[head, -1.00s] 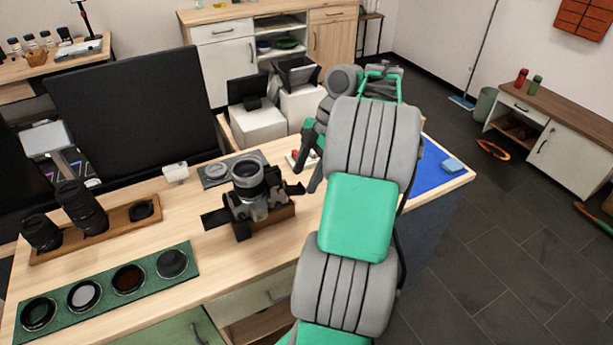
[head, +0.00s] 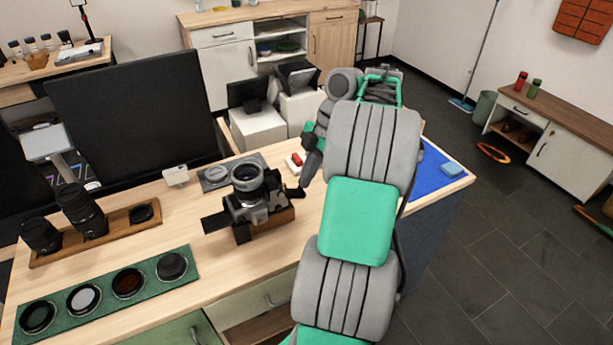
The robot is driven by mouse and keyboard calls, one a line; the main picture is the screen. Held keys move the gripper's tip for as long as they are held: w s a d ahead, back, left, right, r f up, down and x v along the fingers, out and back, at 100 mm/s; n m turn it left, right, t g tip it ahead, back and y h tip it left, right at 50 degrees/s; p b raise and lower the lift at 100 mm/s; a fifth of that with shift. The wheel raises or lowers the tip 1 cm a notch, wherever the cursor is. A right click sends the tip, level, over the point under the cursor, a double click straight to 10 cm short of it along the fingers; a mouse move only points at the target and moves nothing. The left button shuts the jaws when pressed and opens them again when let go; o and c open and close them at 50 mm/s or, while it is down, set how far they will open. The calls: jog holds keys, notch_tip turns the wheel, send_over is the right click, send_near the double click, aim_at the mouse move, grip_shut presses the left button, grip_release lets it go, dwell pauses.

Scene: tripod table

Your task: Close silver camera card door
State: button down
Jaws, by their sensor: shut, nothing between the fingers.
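The silver camera (head: 258,208) stands on a small wooden block on the table, its lens pointing up. A small dark flap (head: 295,193) juts from its right side; it looks like the card door, standing open. My gripper (head: 306,181) points down just right of and above this flap. Its dark fingers look shut and empty. I cannot tell whether the fingertips touch the flap. My arm hides part of the table to the right.
A grey mat (head: 212,184) with a round part lies behind the camera. A wooden tray (head: 118,222) with lenses and a green mat (head: 58,302) with several filters lie left. A blue mat (head: 428,178) covers the right end. Bare tabletop lies in front of the camera.

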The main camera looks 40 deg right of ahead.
dwell(0.7)
jog(key=c, duration=0.9)
grip_release()
jog(key=p+v, duration=0.6)
jog(key=v, duration=0.1)
jog(key=shift+d+r+p, duration=0.2)
jog(key=shift+r+p, duration=0.1)
jog(key=shift+p, duration=0.1)
